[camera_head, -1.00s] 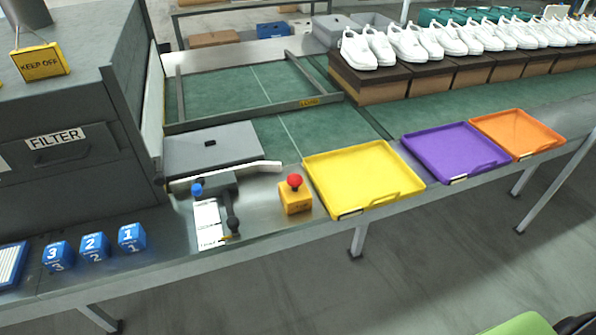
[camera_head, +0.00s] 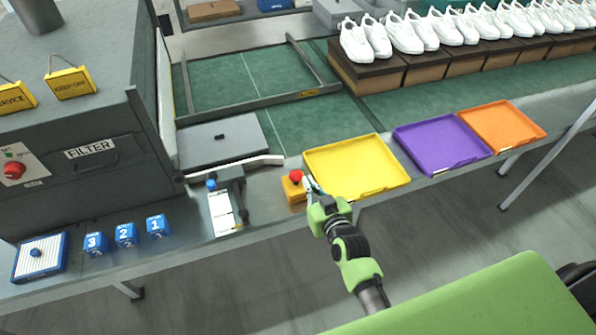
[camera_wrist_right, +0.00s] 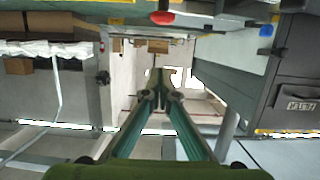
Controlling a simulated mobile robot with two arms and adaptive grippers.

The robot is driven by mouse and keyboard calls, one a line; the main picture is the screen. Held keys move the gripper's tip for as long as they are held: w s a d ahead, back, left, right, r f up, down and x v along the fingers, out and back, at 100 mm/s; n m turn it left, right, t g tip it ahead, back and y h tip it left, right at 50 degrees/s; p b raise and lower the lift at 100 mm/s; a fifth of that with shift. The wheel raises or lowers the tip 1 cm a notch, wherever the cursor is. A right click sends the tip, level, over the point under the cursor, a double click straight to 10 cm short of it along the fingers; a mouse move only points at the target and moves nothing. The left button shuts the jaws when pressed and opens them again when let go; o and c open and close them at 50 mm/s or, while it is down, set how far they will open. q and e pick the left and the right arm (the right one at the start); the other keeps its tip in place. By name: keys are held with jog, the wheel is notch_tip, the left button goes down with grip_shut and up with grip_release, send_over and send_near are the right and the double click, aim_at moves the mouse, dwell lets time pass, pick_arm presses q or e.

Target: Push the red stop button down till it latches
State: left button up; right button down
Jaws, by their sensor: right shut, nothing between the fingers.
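The red stop button (camera_head: 296,176) is a mushroom cap on a small yellow box (camera_head: 291,191) near the bench's front edge. It also shows in the right wrist view (camera_wrist_right: 162,17), at the top edge of the picture. My right gripper (camera_head: 309,183) is shut and empty, its fingertips just right of the button in the head view. In the wrist view its closed fingertips (camera_wrist_right: 160,78) appear below the button in the picture, apart from it. Whether the button is up or latched I cannot tell. My left gripper is out of view.
A yellow tray (camera_head: 388,188) stands close right of the box, with purple (camera_head: 484,152) and orange (camera_head: 537,133) trays beyond. A dark lever with a blue knob (camera_head: 211,184) stands to the left. The filter cabinet (camera_head: 120,172) carries another red knob (camera_head: 14,170).

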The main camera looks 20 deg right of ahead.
jog(key=shift+f, duration=0.1)
jog(key=b, duration=0.8)
send_over(298, 180)
jog(key=f, duration=0.3)
jog(key=shift+w+f, duration=0.2)
jog(key=shift+w, duration=0.15)
jog(key=shift+s+f+b, duration=0.25)
jog(key=shift+f+b, duration=0.85)
jog(key=shift+b, duration=0.05)
jog(key=shift+s+f+b, duration=0.1)
jog(key=shift+f+b, duration=0.4)
jog(key=shift+b, duration=0.1)
jog(key=shift+f, duration=0.1)
